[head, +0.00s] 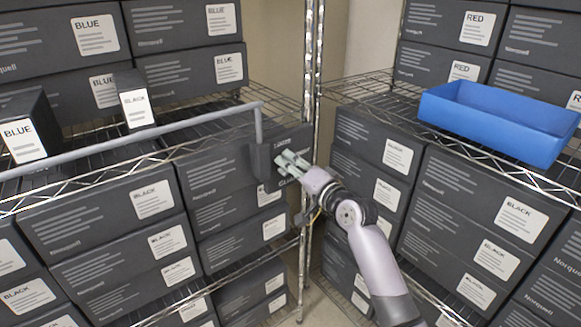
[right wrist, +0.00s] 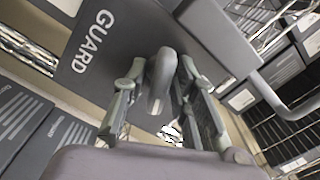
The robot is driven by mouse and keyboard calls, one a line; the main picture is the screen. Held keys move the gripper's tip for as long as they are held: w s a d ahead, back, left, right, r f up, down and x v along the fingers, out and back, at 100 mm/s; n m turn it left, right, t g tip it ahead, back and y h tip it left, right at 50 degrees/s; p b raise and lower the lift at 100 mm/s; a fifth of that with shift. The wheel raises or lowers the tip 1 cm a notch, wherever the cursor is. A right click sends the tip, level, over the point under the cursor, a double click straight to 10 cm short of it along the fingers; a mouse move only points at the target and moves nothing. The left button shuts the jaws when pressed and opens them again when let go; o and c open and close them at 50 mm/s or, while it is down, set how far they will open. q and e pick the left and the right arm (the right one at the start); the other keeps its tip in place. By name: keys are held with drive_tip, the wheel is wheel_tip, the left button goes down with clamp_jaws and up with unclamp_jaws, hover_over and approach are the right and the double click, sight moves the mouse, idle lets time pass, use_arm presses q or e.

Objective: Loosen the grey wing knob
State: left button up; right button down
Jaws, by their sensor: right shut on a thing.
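The grey wing knob (right wrist: 159,78) stands on a dark grey plate marked GUARD (right wrist: 105,62) in the right wrist view. My right gripper (right wrist: 161,72) has one finger on each side of the knob and is shut on it. In the head view my right gripper (head: 288,162) reaches in from the lower right to the dark guard box (head: 262,160). There its fingers cover the knob, and I cannot make the knob out. How tight the knob is does not show. My left gripper is not in view.
A long grey bar (head: 150,138) runs from the guard across the left shelf front. Wire racks with dark labelled boxes (head: 95,215) stand on both sides. A blue tray (head: 490,125) lies on the right rack. A metal post (head: 311,80) rises just behind the gripper.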

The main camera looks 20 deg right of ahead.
drive_tip(key=n, duration=0.3)
drive_tip(key=shift+f+n, duration=0.1)
drive_tip(key=shift+n, duration=0.3)
drive_tip(key=n, duration=0.2)
drive_tip(key=shift+n, duration=0.3)
drive_tip(key=n+p, duration=0.1)
drive_tip(key=n, duration=0.5)
drive_tip(key=shift+s+d+r, duration=0.1)
drive_tip(key=shift+s+r, duration=0.1)
drive_tip(key=shift+s, duration=0.05)
drive_tip(key=c, duration=1.8)
unclamp_jaws()
drive_tip(key=shift+w, duration=0.1)
drive_tip(key=shift+o, duration=1)
drive_tip(key=shift+w+f, duration=0.15)
drive_tip(key=shift+w, duration=0.1)
